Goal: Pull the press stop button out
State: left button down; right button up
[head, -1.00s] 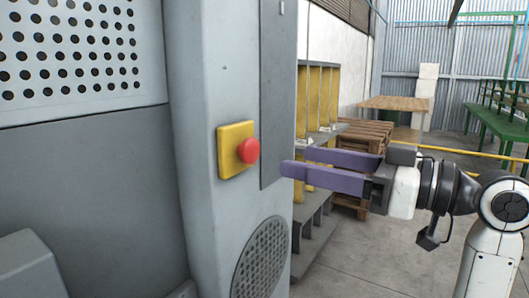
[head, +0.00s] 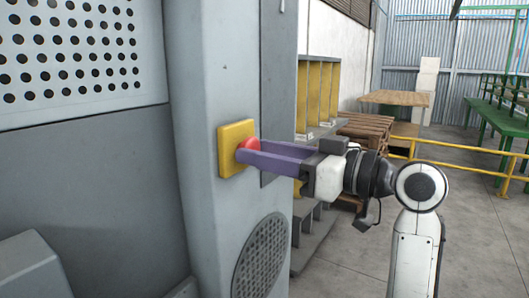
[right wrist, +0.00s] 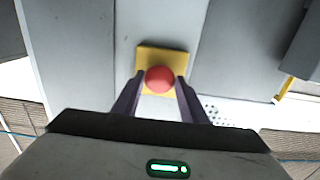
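The press stop button (head: 247,149) is a red round knob on a yellow square box (head: 229,147) fixed to the grey machine column. In the head view my right gripper (head: 248,152) has its purple fingertips at the button, and the near finger hides part of it. In the right wrist view the red button (right wrist: 159,79) lies between the tips of the two open fingers (right wrist: 160,84), in front of the yellow box (right wrist: 176,60). A finger stands on each side of it; whether they touch it is unclear. My left gripper is not in view.
The grey machine (head: 205,70) fills the left side, with a round vent grille (head: 258,258) below the box. Yellow-grey shelving (head: 318,95), wooden pallets (head: 368,128) and a table (head: 396,98) stand behind my right arm. Open floor lies at the lower right.

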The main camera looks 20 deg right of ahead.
grip_shut()
jog(key=shift+s+d+f, duration=0.1)
jog(key=shift+s+d, duration=0.25)
jog(key=shift+s, duration=0.05)
jog(key=shift+o, duration=0.7)
grip_release()
jog(key=o, duration=0.4)
jog(key=shift+s+d, duration=0.2)
